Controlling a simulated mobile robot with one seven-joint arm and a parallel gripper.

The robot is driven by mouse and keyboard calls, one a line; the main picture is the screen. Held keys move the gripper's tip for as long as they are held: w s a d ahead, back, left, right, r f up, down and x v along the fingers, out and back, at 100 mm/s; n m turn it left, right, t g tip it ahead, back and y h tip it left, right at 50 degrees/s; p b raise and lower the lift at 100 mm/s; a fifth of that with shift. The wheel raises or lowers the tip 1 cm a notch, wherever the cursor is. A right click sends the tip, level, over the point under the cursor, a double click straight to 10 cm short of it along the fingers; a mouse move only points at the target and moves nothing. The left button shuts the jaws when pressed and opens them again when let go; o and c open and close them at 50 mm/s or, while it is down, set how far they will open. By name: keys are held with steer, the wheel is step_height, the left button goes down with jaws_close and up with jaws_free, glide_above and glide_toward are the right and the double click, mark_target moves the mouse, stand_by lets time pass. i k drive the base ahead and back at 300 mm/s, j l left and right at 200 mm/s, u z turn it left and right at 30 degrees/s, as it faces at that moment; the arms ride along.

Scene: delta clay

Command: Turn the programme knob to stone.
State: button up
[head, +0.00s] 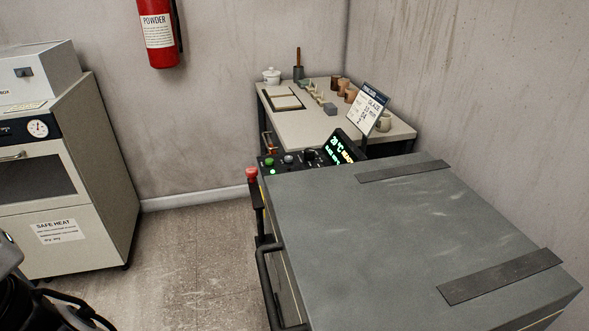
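The programme knob appears to be the small dark knob (310,156) on the narrow black control panel (292,167) at the back left of the big grey kiln (380,230). Its pointer and any printed settings are too small to read. A tilted display (342,147) with green and yellow text stands just right of the knob; it seems to read 20 °C. A green button (269,162) and a pale button (289,159) sit left of the knob. A red mushroom button (251,174) is at the panel's left end. My gripper is not in view.
A card (373,108) headed GLAZE stands behind the display. A work table (300,122) with pots and tools stands behind the kiln. A dark handle (266,270) juts from the kiln's left side. A cabinet (60,190) stands left, with open floor (190,255) between.

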mark_target(308, 153)
steer(key=k, duration=0.55)
steer(key=k+l+z, duration=0.15)
steer(key=k+z, duration=0.2)
steer(key=k, duration=0.35)
steer(key=z, duration=0.35)
steer(key=i+j+z, duration=0.1)
steer(key=z, duration=0.25)
steer(key=j+z, duration=0.15)
steer(key=z, duration=0.15)
steer(key=i+j, duration=0.15)
steer(key=j, duration=0.4)
steer(key=i+j, duration=0.1)
steer(key=j, duration=0.4)
steer(key=i+j, duration=0.15)
steer(key=j, duration=0.4)
steer(key=i+j, duration=0.1)
steer(key=j, duration=0.4)
steer(key=i+j, duration=0.15)
steer(key=j, duration=0.4)
steer(key=i+j, duration=0.15)
steer(key=j, duration=0.35)
steer(key=i+j, duration=0.1)
steer(key=j, duration=0.45)
steer(key=i+j, duration=0.15)
steer(key=j, duration=0.35)
